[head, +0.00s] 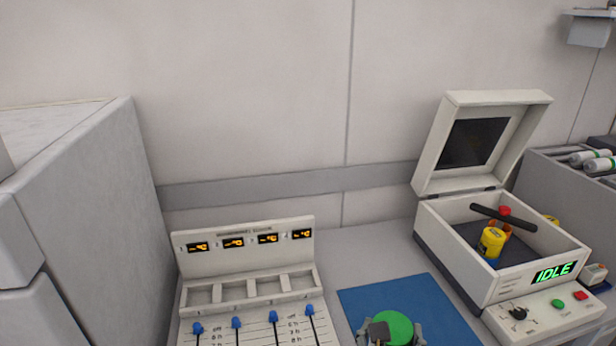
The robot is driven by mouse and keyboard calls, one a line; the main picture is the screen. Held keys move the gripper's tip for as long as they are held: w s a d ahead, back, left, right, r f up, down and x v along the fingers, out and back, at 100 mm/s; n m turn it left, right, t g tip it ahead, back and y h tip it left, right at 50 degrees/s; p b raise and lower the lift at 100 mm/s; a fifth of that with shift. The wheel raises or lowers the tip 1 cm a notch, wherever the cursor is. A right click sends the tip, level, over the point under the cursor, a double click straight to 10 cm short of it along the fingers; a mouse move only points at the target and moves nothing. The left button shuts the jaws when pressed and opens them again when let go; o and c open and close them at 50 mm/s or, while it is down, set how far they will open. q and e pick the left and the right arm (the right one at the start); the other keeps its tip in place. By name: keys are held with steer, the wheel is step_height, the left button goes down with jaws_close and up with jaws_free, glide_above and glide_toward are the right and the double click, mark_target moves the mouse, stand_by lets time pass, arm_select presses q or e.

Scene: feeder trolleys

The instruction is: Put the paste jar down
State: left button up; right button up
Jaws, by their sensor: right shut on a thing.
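The paste jar (397,325) shows as a round green lid at the bottom edge of the head view; its body is hidden below the frame. My right gripper (398,333) is shut on it, with grey and dark finger parts on both sides of the lid. The jar shows over the near part of a blue mat (420,293). I cannot tell whether the jar touches the mat. My left gripper is not in view.
A mixer (448,236) with its lid raised stands right of the mat, reading IDLE; a yellow jar (491,242) sits inside under a black bar (503,218). A panel with slots and blue sliders (245,262) stands left. The mat's far part is clear.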

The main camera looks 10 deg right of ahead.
steer(key=w+d+r+m+g+h+b, duration=0.15)
steer(key=w+d+b, duration=0.25)
steer(key=w+d, duration=1.45)
steer(key=shift+m+h, duration=0.25)
steer(key=shift+h, duration=0.1)
steer(key=shift+w+a+f+b, duration=0.25)
steer(key=shift+w+f, duration=0.05)
steer(key=shift+f, duration=3.1)
steer(key=shift+w+a+f+b, duration=0.25)
steer(key=shift+a+f+b, duration=0.05)
steer(key=shift+f, duration=3.05)
steer(key=shift+w+a+f+b, duration=0.25)
steer(key=shift+w+f, duration=0.05)
steer(key=shift+f, duration=3.1)
steer(key=o, duration=1.5)
steer(key=shift+f, duration=0.1)
steer(key=shift+c, duration=0.2)
